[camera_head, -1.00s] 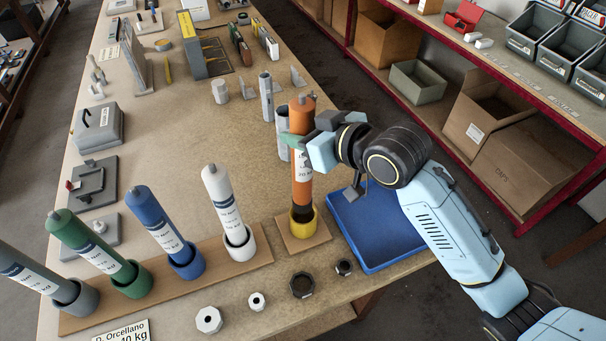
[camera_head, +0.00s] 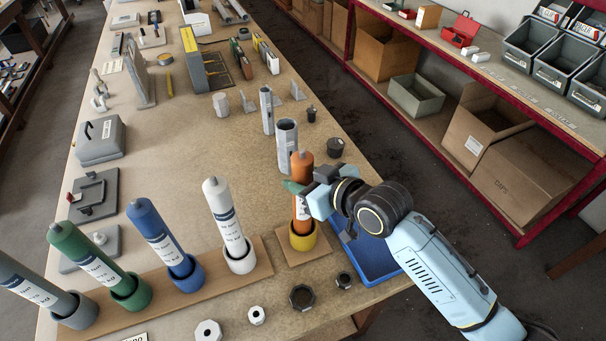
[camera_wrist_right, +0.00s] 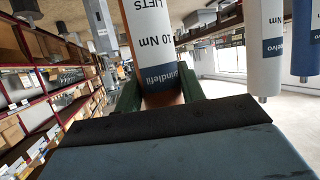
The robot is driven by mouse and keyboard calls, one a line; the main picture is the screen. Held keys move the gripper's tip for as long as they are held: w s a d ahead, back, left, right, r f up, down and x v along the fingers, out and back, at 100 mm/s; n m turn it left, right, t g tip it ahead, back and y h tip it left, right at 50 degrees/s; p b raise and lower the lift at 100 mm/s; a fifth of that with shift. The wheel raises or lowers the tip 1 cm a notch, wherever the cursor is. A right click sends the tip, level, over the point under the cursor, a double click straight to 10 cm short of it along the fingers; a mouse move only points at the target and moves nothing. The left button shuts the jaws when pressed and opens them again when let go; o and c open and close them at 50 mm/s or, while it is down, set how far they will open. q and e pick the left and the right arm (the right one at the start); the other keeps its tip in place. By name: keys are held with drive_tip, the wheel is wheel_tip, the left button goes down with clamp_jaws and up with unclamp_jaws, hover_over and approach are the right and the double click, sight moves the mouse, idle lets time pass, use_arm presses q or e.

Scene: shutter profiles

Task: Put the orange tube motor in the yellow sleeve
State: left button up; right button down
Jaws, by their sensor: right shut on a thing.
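The orange tube motor (camera_head: 302,165) stands about upright, its lower end inside the mouth of the yellow sleeve (camera_head: 303,241). How deep it sits is hidden by the sleeve wall. My right gripper (camera_head: 299,190) is shut on the motor's upper part, coming from the right. In the right wrist view the motor's white and blue label (camera_wrist_right: 153,45) shows between the green-padded fingers (camera_wrist_right: 158,95). The sleeve stands on a small wooden base (camera_head: 280,250). My left gripper is not in view.
To the left, white (camera_head: 222,205), blue (camera_head: 152,225), green (camera_head: 82,250) and grey (camera_head: 30,285) tubes stand tilted in matching sleeves. A blue tray (camera_head: 375,262) lies under my right arm. Grey hollow profiles (camera_head: 287,145) stand behind the motor. The table middle is clear.

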drive_tip(key=shift+r, duration=0.1)
drive_tip(key=c, duration=0.9)
unclamp_jaws()
drive_tip(key=shift+f, duration=0.2)
drive_tip(key=shift+o, duration=0.2)
drive_tip(key=shift+r, duration=0.15)
drive_tip(key=v, duration=1.2)
drive_tip(key=shift+b, duration=0.3)
